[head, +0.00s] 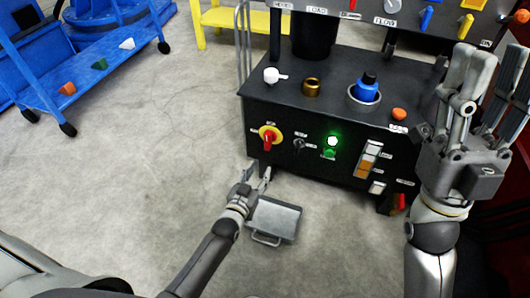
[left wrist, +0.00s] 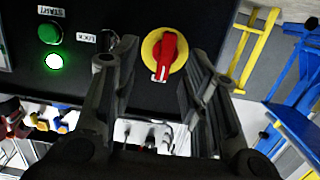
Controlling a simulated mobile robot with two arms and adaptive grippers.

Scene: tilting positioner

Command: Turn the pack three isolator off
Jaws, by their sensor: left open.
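A red rotary handle on a round yellow plate (head: 268,136) is on the left of the black cabinet's front, with small labels I cannot read. No "pack three" marking is legible. In the left wrist view the red handle (left wrist: 168,54) stands roughly upright in the picture. My left gripper (head: 256,174) is open and empty, just below and in front of the handle in the head view. In the left wrist view its fingers lie on either side of the handle, and I see no contact. My right gripper (head: 489,62) is open and empty, raised at the right.
Right of the handle are a lock switch (head: 299,145), a lit green lamp (head: 333,141) and a green button (head: 328,153). A grey tray (head: 275,219) lies on the floor by my left gripper. A blue cart (head: 100,65) stands at left; floor between is clear.

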